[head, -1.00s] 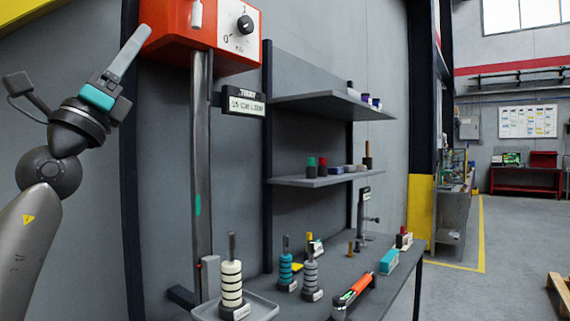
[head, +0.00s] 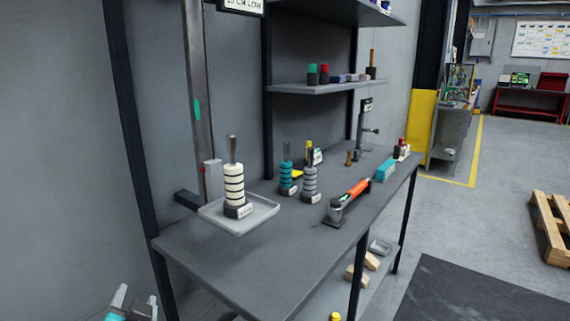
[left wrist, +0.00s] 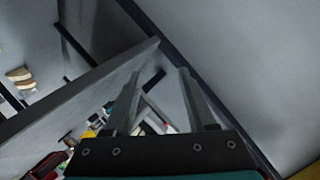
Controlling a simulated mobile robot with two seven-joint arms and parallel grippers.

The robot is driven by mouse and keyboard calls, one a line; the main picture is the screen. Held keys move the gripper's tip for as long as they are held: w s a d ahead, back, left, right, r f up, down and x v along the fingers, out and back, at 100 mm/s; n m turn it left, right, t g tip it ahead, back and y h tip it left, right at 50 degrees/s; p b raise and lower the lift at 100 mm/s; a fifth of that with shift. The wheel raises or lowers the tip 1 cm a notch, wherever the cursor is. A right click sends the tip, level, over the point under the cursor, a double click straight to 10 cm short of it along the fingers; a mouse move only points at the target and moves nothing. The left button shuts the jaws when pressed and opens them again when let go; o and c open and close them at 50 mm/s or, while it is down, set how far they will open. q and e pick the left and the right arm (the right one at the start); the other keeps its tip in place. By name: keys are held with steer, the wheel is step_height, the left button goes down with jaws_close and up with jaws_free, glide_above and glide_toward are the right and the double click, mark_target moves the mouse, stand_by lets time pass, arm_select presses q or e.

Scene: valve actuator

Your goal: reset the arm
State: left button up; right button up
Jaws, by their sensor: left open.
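My left gripper (head: 134,304) shows at the bottom left of the head view, low and to the left of the workbench (head: 215,264). Its two fingers are apart and nothing is between them. In the left wrist view the gripper (left wrist: 157,90) is also open and empty, with the bench's edge beside it. My right gripper is not in view. The head view shows no part that I can surely name as the arm to be reset. A grey upright post (head: 196,100) with a teal mark stands behind a tray (head: 262,212) holding a stack of cream rings (head: 234,184).
Teal rings (head: 286,175), grey rings (head: 309,182) and an orange-handled tool (head: 357,188) stand or lie on the bench. Shelves (head: 310,87) are above. A lower shelf (head: 340,295) holds blocks. A pallet (head: 553,225) lies at the right; the floor before it is clear.

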arm_select(q)
steer(key=s+d+f+n+g+h, duration=0.1)
steer(key=s+d+f+g+h, duration=0.3)
steer(key=s+f, duration=0.65)
steer(key=s+d+f+g+h, duration=0.2)
steer(key=s+d+f+g, duration=0.45)
steer(key=s, duration=0.65)
step_height(320, 180, down, 22)
steer(key=s, duration=0.1)
steer(key=s+a+f+g, duration=0.1)
steer(key=s+a+f, duration=0.3)
steer(key=s+f, duration=0.9)
steer(key=shift+s+a, duration=0.15)
steer(key=shift+s, duration=0.5)
